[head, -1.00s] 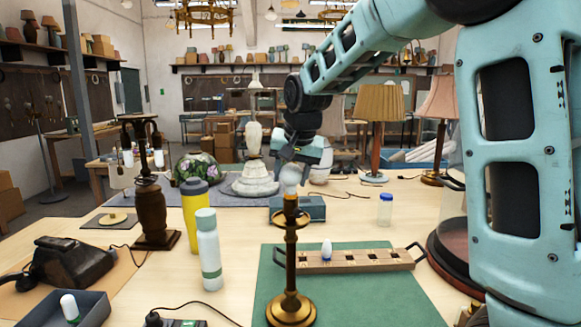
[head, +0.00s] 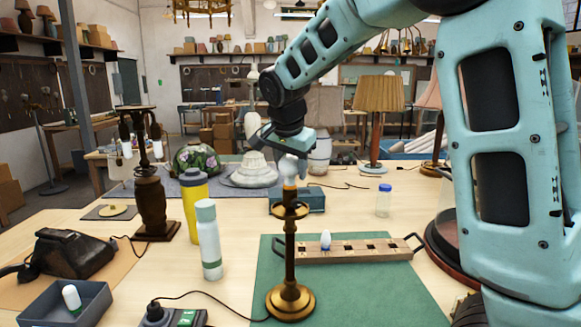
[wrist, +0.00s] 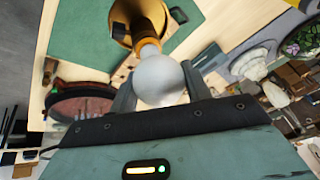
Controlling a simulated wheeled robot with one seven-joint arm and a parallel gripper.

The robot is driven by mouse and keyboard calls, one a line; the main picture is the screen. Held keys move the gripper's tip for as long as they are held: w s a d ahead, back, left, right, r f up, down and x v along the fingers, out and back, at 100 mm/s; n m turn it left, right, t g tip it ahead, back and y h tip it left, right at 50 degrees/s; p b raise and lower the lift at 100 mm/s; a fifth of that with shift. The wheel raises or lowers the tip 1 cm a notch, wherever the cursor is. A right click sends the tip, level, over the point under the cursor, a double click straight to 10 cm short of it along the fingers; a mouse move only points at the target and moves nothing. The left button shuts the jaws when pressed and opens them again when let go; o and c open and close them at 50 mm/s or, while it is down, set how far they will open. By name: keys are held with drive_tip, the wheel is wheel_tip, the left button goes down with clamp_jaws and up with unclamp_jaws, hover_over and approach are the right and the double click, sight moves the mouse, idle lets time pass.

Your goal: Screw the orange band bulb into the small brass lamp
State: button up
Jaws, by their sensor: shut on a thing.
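The small brass lamp (head: 290,245) stands upright on the green mat in the head view, and its brass cup (wrist: 150,18) shows in the wrist view. My gripper (head: 290,158) is directly above the lamp and shut on a round white bulb (wrist: 158,80), between both fingers in the wrist view. The bulb (head: 289,168) points neck down at the lamp's top in the head view. Its neck meets the lamp there, but how deep it sits cannot be told. The band colour is hard to make out; a tan-orange tint shows at the neck.
A wooden rack (head: 345,252) behind the lamp holds a blue-banded bulb (head: 325,240). A grey bin (head: 92,300) holds a green-banded bulb (head: 71,299). A white bottle (head: 208,245) and yellow flask (head: 194,205) stand left of the lamp.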

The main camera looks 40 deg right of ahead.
drive_tip(key=m+g+h, duration=0.1)
drive_tip(key=m, duration=0.3)
drive_tip(key=shift+s, duration=0.1)
drive_tip(key=m+g+p, duration=0.1)
drive_tip(key=m+g, duration=0.1)
drive_tip(key=m, duration=0.1)
drive_tip(key=shift+m+h, duration=0.3)
drive_tip(key=shift+m, duration=0.1)
drive_tip(key=m+g+p, duration=0.1)
drive_tip(key=m, duration=0.2)
drive_tip(key=shift+s+m+g, duration=0.1)
drive_tip(key=shift+m+g, duration=0.2)
drive_tip(key=shift+m, duration=0.1)
drive_tip(key=shift+r+m+g+p, duration=0.1)
drive_tip(key=shift+m+g+p, duration=0.2)
drive_tip(key=shift+m+p, duration=0.45)
drive_tip(key=shift+a+m+g, duration=0.1)
drive_tip(key=shift+m+g, duration=0.2)
drive_tip(key=shift+m, duration=0.35)
drive_tip(key=o, duration=1.1)
drive_tip(key=shift+f, duration=0.2)
drive_tip(key=shift+r, duration=0.1)
